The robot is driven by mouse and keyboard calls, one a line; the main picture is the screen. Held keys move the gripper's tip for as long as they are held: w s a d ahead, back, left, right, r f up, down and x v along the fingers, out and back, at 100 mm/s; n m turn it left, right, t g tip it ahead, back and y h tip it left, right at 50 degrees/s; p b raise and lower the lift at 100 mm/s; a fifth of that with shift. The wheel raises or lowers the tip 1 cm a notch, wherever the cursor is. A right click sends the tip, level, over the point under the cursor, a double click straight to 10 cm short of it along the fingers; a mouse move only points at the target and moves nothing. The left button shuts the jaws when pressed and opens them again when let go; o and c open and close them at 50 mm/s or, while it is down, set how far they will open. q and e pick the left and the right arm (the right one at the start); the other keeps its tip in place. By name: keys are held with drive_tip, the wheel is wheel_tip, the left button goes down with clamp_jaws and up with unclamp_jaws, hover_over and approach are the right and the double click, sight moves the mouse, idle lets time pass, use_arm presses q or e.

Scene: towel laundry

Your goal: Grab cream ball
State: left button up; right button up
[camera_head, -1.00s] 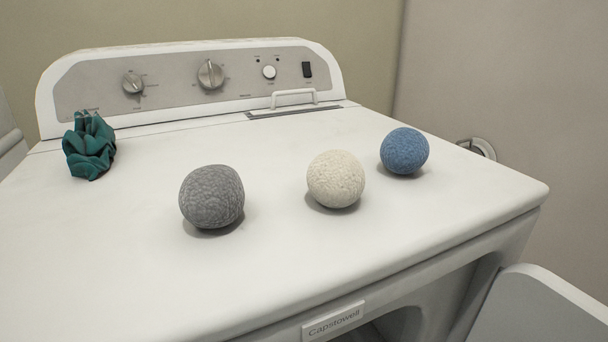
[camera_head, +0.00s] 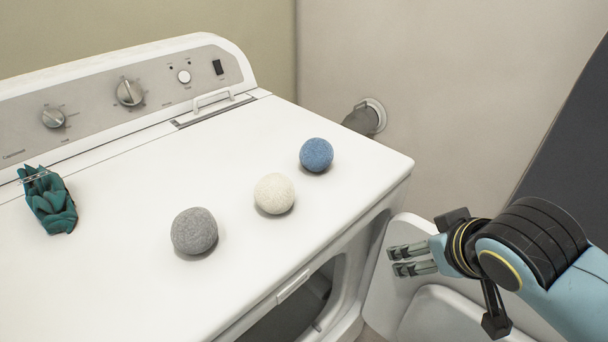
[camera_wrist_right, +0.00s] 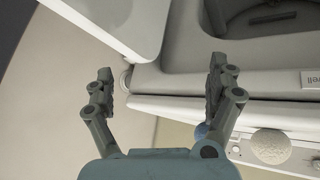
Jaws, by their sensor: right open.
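The cream ball (camera_head: 274,194) sits on the white dryer top between a grey ball (camera_head: 194,231) and a blue ball (camera_head: 316,155). In the right wrist view the cream ball (camera_wrist_right: 271,146) shows at the lower right. My right gripper (camera_head: 391,261) is open and empty. It is to the right of the dryer's front edge, apart from the cream ball. In the right wrist view its two fingers (camera_wrist_right: 160,82) are spread wide with nothing between them. A bit of the blue ball (camera_wrist_right: 201,131) shows behind one finger. My left gripper is out of view.
The dryer top (camera_head: 130,285) is clear around the balls. A teal crumpled cloth (camera_head: 50,203) lies at its left, near the control panel (camera_head: 110,95). The dryer door (camera_head: 385,300) hangs open below my right gripper. A vent pipe (camera_head: 362,119) meets the back wall.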

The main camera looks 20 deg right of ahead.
sight(293, 192)
drive_tip(key=w+r+t+p, duration=0.1)
drive_tip(key=w+r+t, duration=0.55)
drive_tip(key=r, duration=0.35)
drive_tip(key=w+r+t, duration=0.5)
drive_tip(key=w+r, duration=0.2)
drive_tip(key=r, duration=0.3)
drive_tip(key=a+f+n+g+y, duration=0.3)
drive_tip(key=a+n+y, duration=0.5)
drive_tip(key=y, duration=0.4)
drive_tip(key=s+f+g, duration=0.1)
drive_tip(key=f+g, duration=0.1)
drive_tip(key=s+a+f+g+y, duration=0.1)
drive_tip(key=f, duration=0.2)
drive_tip(key=a+f+g, duration=0.1)
drive_tip(key=f+g, duration=0.1)
drive_tip(key=f, duration=0.1)
drive_tip(key=shift+s+a+f+n+g, duration=0.15)
drive_tip(key=shift+s+f+n+g, duration=0.1)
drive_tip(key=shift+s+n+g, duration=0.15)
drive_tip(key=x, duration=0.5)
drive_tip(key=shift+s+a, duration=0.1)
drive_tip(key=x, duration=0.5)
drive_tip(key=shift+a+b, duration=0.35)
drive_tip(key=shift+a, duration=0.05)
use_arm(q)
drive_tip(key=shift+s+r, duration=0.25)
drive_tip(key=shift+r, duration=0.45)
use_arm(e)
drive_tip(key=shift+s+d, duration=0.1)
drive_tip(key=c, duration=1.2)
